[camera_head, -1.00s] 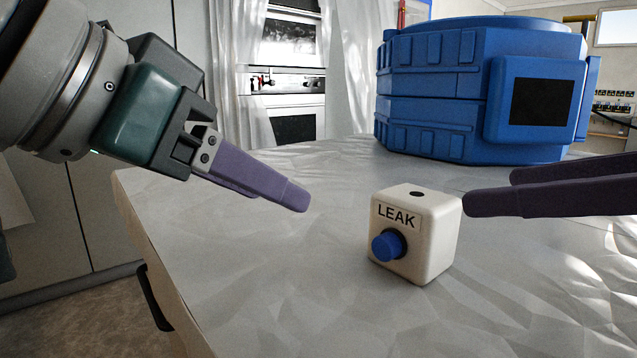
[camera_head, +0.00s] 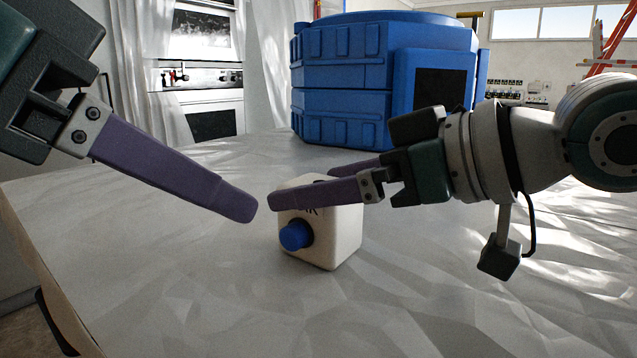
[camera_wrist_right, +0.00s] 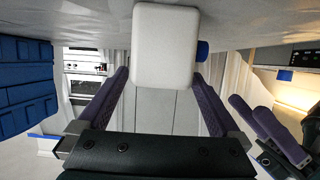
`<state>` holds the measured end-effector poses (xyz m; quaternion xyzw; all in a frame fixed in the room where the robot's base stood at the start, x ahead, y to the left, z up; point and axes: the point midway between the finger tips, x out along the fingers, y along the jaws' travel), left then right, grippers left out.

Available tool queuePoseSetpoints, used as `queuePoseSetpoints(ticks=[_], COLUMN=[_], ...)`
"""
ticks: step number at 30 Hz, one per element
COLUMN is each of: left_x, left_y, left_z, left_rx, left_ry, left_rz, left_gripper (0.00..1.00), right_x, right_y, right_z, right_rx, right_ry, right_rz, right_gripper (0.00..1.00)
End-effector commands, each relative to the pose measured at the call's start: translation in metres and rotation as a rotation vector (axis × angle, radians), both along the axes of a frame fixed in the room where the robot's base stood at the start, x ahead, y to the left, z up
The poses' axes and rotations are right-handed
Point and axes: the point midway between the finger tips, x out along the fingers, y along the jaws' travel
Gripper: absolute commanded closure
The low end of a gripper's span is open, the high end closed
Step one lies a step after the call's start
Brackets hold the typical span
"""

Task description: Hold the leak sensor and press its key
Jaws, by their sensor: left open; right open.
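The leak sensor (camera_head: 345,235), a white rounded cube, stands upright on the table. Its round blue key (camera_head: 296,235) faces front left. My right gripper (camera_head: 305,184) is open, with one finger across the key-side face above the key and the other behind the cube; the near finger hides most of the label. In the right wrist view the sensor (camera_wrist_right: 165,45) sits between the spread fingertips, with the key (camera_wrist_right: 202,50) at its right side. No grip on it shows. My left gripper (camera_head: 240,206) is apart from the sensor, to the left of the key; it also shows in the right wrist view (camera_wrist_right: 250,110).
The table (camera_head: 190,300) has a pale, crumpled-looking surface, clear in front of the sensor. A large blue tank (camera_head: 340,105) stands behind the sensor. The table's left edge lies below my left arm. An oven (camera_head: 205,85) and an orange ladder (camera_head: 605,50) are in the background.

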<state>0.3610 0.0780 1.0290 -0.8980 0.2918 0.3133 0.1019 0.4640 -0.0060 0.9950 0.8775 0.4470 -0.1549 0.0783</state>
Motion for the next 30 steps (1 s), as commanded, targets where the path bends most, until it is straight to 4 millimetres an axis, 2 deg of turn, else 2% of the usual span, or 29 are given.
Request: queuePoseSetpoints(ticks=[3,12,30], left_x=[0.0,0.0,0.0001], left_y=[0.0,-0.0001,0.0], left_z=[0.0,0.0001,0.0001], left_rx=[0.0,0.0,0.0], left_ry=[0.0,0.0,0.0], left_rz=[0.0,0.0,0.0], left_gripper=[0.5,0.5,0.5], right_x=[0.0041,0.0049,0.0047], right_y=[0.0059,0.0067,0.0065], right_z=[-0.0025,-0.0032,-0.0033], right_rx=[-0.001,-0.002,-0.001], right_ry=[0.0,-0.001,0.0], right_rz=[0.0,0.001,0.0], right_gripper=[0.0,0.01,0.69])
